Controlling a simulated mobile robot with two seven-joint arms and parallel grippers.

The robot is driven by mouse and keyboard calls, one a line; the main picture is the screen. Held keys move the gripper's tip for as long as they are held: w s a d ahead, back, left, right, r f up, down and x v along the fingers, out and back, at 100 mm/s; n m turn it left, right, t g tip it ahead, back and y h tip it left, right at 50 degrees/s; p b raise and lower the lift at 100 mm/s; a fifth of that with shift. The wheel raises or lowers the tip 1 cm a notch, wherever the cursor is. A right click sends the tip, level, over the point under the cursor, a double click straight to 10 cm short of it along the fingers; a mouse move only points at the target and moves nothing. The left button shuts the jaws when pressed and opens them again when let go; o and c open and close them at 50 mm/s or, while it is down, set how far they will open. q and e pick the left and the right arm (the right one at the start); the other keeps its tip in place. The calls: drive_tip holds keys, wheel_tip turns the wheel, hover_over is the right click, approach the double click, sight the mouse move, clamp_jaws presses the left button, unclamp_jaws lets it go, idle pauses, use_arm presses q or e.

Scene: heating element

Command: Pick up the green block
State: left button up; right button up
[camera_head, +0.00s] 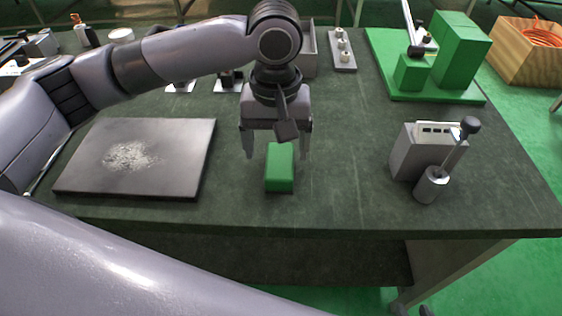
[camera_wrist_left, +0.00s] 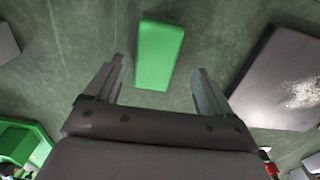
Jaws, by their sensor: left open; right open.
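The green block (camera_head: 280,168) lies on the dark green table near its front edge, in the middle of the head view. My left gripper (camera_head: 277,148) points down over the table just behind the block, with its fingers apart. In the left wrist view the block (camera_wrist_left: 159,52) shows ahead of and between the open fingers (camera_wrist_left: 158,85), and nothing is held.
A grey plate (camera_head: 135,157) with a pale worn patch lies to the left. A grey box (camera_head: 414,152) with a lever and metal cylinder stands to the right. A green fixture (camera_head: 425,85) stands at the back right, near a wooden crate (camera_head: 527,52). The table around the block is clear.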

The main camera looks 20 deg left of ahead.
sight(280, 160)
use_arm(q)
drive_tip(key=f, duration=0.3)
drive_tip(key=shift+d+f, duration=0.3)
drive_tip(key=shift+f, duration=0.3)
drive_tip(key=c, duration=1.1)
wheel_tip(280, 160, up, 20)
drive_tip(key=shift+r+p, duration=0.1)
drive_tip(key=shift+p, duration=1.15)
